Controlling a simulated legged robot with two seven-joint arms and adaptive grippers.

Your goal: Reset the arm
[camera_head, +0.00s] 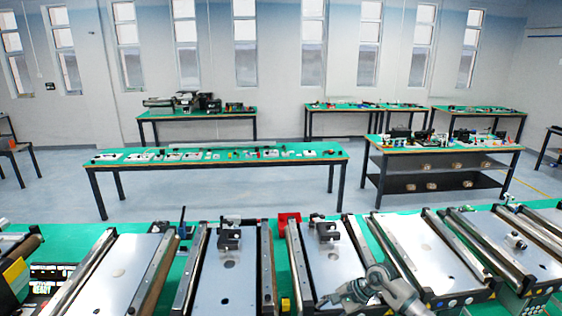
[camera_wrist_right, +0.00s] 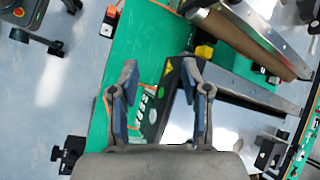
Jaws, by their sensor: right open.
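My right arm comes in at the lower right of the head view, over one of the mini conveyors (camera_head: 342,259). Its gripper (camera_head: 328,298) is small there. In the right wrist view my right gripper (camera_wrist_right: 158,82) shows two fingers spread apart with nothing between them. Below the fingers lie a green table top (camera_wrist_right: 125,50) and a dark conveyor side with a yellow warning label and several buttons. I cannot tell the height of the gripper above them. My left gripper is in neither view.
Several mini conveyors stand side by side on the green table, including a middle-left one (camera_head: 225,279) and a left one (camera_head: 118,272). Small black brackets (camera_head: 229,236) stand on two of them. A red bin (camera_head: 287,219) is behind. Other workbenches (camera_head: 215,156) stand beyond open floor.

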